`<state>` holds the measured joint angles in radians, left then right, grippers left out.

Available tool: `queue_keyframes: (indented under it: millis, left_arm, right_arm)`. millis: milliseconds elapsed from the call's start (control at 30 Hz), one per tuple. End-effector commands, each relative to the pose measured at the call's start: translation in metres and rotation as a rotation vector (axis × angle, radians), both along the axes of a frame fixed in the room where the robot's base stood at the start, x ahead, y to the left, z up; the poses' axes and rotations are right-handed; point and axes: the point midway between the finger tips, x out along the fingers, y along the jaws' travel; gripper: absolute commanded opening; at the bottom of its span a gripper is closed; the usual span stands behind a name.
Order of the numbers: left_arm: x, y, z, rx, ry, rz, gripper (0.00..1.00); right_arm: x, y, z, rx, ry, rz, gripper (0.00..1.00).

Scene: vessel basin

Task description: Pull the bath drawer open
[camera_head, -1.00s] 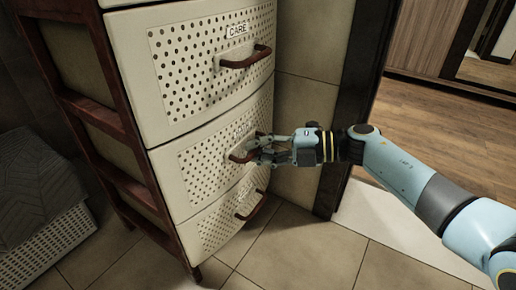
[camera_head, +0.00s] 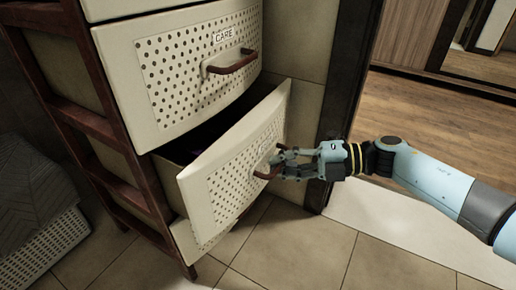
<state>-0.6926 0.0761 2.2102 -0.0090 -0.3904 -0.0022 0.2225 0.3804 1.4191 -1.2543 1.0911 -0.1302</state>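The middle drawer (camera_head: 218,186), cream with a dotted front, stands partly open. Its front is swung out toward the lower right, and a dark gap shows above it. Its small label is partly hidden by glare and angle, so I cannot read it. My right gripper (camera_head: 277,167) is at this drawer's brown handle (camera_head: 262,174), its fingers around the bar and apparently closed on it. My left gripper is not in view. The drawer above, labelled CARE (camera_head: 223,36), is shut, with its own brown handle (camera_head: 232,64) free.
The lowest drawer (camera_head: 188,240) is mostly hidden under the open one. The brown cabinet frame (camera_head: 103,136) is at left, with a woven basket (camera_head: 45,250) beside it. Tiled floor (camera_head: 300,245) in front is clear. A dark door frame (camera_head: 345,70) stands at right.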

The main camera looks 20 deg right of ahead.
Motion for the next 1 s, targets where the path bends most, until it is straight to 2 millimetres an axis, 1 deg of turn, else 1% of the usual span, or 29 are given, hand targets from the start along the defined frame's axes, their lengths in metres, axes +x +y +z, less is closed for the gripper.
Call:
queue_keyframes:
  millis: [33, 200, 400, 500, 700, 833, 1000]
  left_arm:
    - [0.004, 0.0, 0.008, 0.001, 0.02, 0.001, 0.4]
    - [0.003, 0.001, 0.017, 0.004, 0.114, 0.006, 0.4]
    - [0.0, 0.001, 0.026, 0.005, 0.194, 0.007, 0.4]
    - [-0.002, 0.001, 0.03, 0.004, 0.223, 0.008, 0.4]
    - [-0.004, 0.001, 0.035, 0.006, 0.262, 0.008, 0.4]
    - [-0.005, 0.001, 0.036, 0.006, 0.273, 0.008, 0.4]
    - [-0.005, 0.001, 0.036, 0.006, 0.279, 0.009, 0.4]
  right_arm:
    - [-0.011, -0.01, 0.003, -0.001, 0.002, -0.001, 0.0]
    - [-0.046, -0.038, 0.003, -0.001, 0.002, -0.001, 0.0]
    - [-0.081, -0.065, 0.003, -0.001, 0.0, -0.001, 0.0]
    - [-0.094, -0.075, 0.002, 0.0, 0.001, -0.002, 0.0]
    - [-0.111, -0.088, 0.002, 0.002, -0.002, -0.001, 0.0]
    - [-0.116, -0.092, 0.002, 0.002, -0.002, -0.002, 0.0]
    - [-0.118, -0.094, 0.002, 0.004, -0.003, -0.002, 0.0]
